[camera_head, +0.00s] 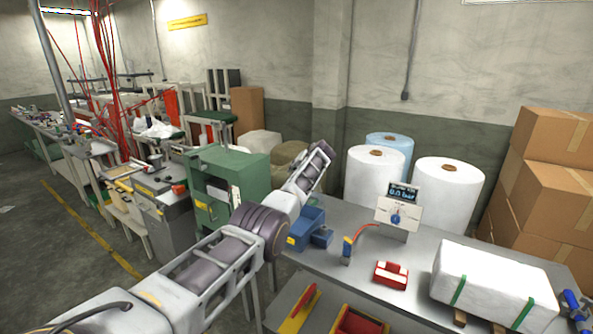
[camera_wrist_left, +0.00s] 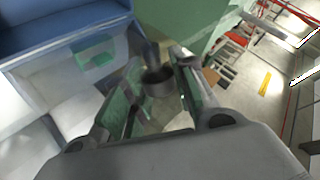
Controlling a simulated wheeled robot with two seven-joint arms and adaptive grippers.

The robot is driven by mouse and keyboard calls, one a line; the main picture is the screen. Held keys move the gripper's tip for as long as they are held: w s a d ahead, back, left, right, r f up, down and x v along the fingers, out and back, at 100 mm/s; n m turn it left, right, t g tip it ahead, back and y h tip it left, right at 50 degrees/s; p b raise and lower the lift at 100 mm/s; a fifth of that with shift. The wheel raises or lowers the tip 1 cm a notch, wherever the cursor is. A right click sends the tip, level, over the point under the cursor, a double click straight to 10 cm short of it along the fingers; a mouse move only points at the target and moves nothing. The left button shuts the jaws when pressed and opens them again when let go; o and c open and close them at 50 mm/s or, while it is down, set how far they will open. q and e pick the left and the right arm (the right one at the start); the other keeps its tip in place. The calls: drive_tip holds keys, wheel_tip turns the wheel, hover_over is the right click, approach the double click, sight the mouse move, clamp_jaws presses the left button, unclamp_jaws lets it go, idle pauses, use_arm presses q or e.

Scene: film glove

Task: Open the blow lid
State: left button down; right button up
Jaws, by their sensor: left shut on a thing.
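My left arm reaches in from the lower left of the head view, and its far end rises beside a blue machine (camera_head: 307,230) on the grey table. The fingers cannot be made out there. In the left wrist view my left gripper (camera_wrist_left: 156,76) is shut with a grey cylindrical piece (camera_wrist_left: 158,83) between its fingers. A blue body (camera_wrist_left: 60,28) and a clear-sided part with a green patch lie beside the fingers. I cannot tell whether the grey piece belongs to the blow lid, and no lid is plainly seen. My right gripper is not in view.
The grey table (camera_head: 350,270) holds a pressure display (camera_head: 397,212), a red block (camera_head: 391,275) and a white wrapped bale (camera_head: 492,280). A green cabinet (camera_head: 222,180) stands left of the table. White rolls (camera_head: 447,193) and cardboard boxes (camera_head: 565,200) stand behind.

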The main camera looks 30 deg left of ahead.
use_arm(q)
drive_tip(key=shift+w, duration=0.1)
drive_tip(key=c, duration=1.1)
unclamp_jaws()
drive_tip(key=shift+f, duration=0.1)
drive_tip(key=shift+c, duration=0.2)
drive_tip(key=shift+d, duration=0.1)
drive_tip(key=shift+v, duration=6)
drive_tip(key=shift+f, duration=0.1)
